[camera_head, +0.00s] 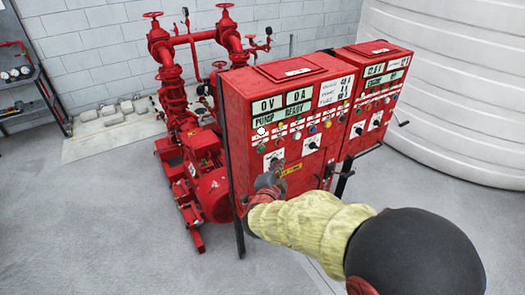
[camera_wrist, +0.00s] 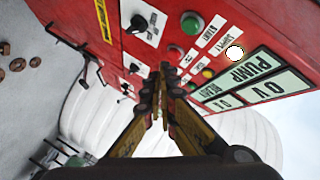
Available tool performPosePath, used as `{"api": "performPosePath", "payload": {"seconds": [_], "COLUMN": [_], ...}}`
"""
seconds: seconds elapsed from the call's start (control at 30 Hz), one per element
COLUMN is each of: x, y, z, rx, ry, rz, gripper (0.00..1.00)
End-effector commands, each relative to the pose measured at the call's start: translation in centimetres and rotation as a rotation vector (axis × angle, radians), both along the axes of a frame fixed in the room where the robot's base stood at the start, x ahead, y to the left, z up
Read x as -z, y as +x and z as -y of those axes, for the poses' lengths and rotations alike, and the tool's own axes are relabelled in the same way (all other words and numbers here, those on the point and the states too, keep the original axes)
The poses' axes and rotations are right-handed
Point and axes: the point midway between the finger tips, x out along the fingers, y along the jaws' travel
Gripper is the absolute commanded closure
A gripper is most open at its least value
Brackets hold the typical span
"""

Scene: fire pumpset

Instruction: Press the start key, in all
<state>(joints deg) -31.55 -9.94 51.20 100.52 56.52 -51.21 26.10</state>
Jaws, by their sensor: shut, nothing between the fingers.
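The start key appears to be the large green button (camera_wrist: 192,22) beside a white label that seems to read START. In the head view a green button (camera_head: 261,149) sits at the left of the near red cabinet's front (camera_head: 242,120), below the "PUMP READY" display. My gripper (camera_head: 272,178) is in front of this cabinet, lower than that button, and covers part of the panel. In the wrist view my gripper (camera_wrist: 160,78) has its fingers together and points at the panel, with the green button up and to the right of the tips. Contact cannot be told.
Rotary switches (camera_wrist: 139,23) and small coloured lamps (camera_wrist: 175,52) lie around the fingertips. A second red cabinet (camera_head: 385,75) stands to the right. Red pump pipework (camera_head: 172,95) is on the left, and a white tank (camera_head: 455,90) behind right. Grey floor (camera_head: 90,220) is open at left.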

Motion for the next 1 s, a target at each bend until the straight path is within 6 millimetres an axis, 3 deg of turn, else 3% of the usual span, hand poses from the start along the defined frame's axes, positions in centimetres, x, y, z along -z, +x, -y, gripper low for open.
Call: {"api": "performPosePath", "payload": {"seconds": [0.4, 1.0], "x": [0.1, 0.0], "y": [4.0, 4.7], "z": [-2.7, -3.2], "rx": [-0.001, -0.001], "ry": [0.000, -0.001], "rz": [0.000, -0.001], "gripper": [1.00, 1.00]}}
